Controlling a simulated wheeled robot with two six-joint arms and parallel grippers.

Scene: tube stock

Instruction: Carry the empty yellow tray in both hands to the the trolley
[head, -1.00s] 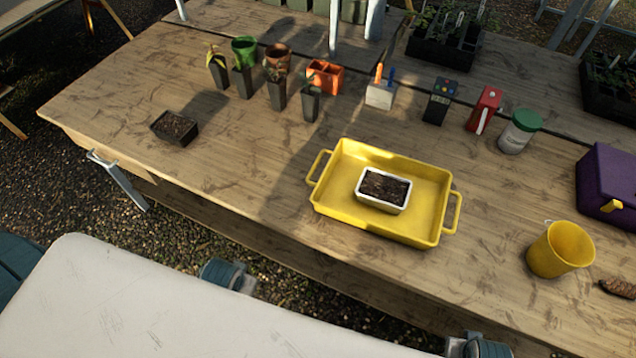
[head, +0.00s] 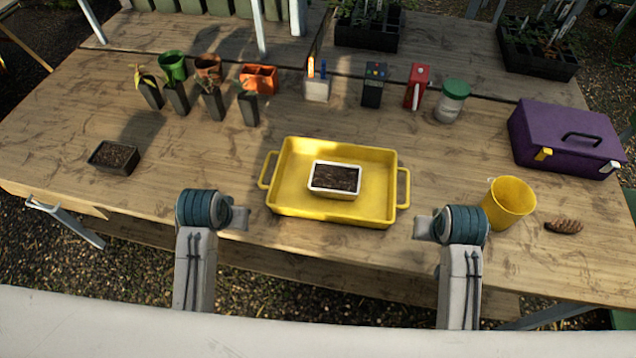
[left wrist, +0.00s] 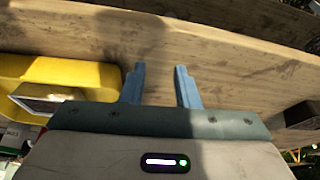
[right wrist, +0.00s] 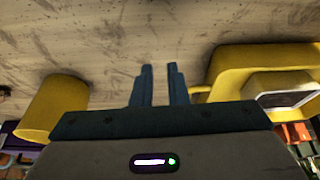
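The yellow tray (head: 285,205) lies flat on the wooden table with a loop handle at each end. It is not empty: a white-rimmed pot of dark soil (head: 335,179) stands in it. My left gripper (head: 240,218) is just left of the tray's left handle, apart from it; its fingers (left wrist: 160,85) are spread with nothing between them. My right gripper (head: 422,227) is just right of and below the right handle, its fingers (right wrist: 160,80) parted by a narrower gap and empty. I cannot make out a trolley in any view.
A yellow bucket (head: 509,203) stands close to my right gripper, with a brown cone-like object (head: 563,227) beside it. A purple toolbox (head: 565,140) is at the right. A dark soil pot (head: 114,158) sits at the left. Several small pots and containers line the back.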

